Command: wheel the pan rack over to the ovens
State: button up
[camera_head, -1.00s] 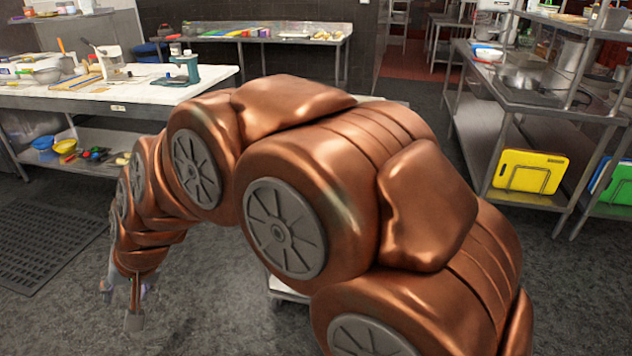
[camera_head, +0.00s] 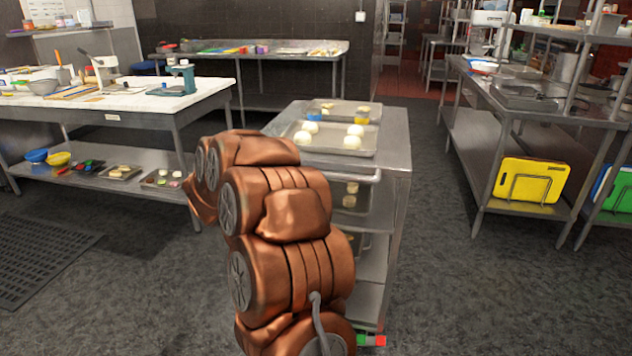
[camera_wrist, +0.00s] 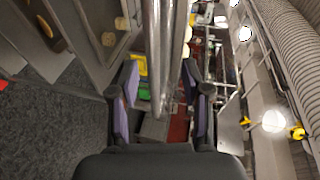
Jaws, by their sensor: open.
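The pan rack (camera_head: 398,190) is a grey metal cart in the middle of the head view, upright on the floor. Trays with pale dough balls and small yellow and blue items lie on its top, and more trays show inside. A handle bar (camera_head: 350,177) runs along its near side. My gripper (camera_wrist: 160,68) shows in the wrist view, its two fingers apart. A shiny metal bar (camera_wrist: 163,35), apparently this handle, passes between them; I cannot tell if they touch it. My arm hides the gripper in the head view. I cannot make out any ovens.
A white-topped table (camera_head: 130,97) stands left, with a lower shelf of bowls and trays. A metal workbench (camera_head: 495,95) with a yellow board (camera_head: 530,180) stands right. A black floor mat (camera_head: 40,255) lies left. Floor is clear between rack and right bench.

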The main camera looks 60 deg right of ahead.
jog(key=shift+s+d+f+m+g+h, duration=0.1)
jog(key=shift+s+d+f+m+g, duration=0.55)
jog(key=shift+d, duration=1.05)
jog(key=shift+s+d+f+m+g+h, duration=0.1)
jog(key=shift+s+d+f+g, duration=0.2)
jog(key=shift+s+d, duration=1.05)
jog(key=shift+s+d+f+m+g+h, duration=0.1)
jog(key=shift+s+d+f+m+g, duration=0.35)
jog(key=shift+d, duration=1.6)
jog(key=shift+c, duration=0.3)
grip_shut()
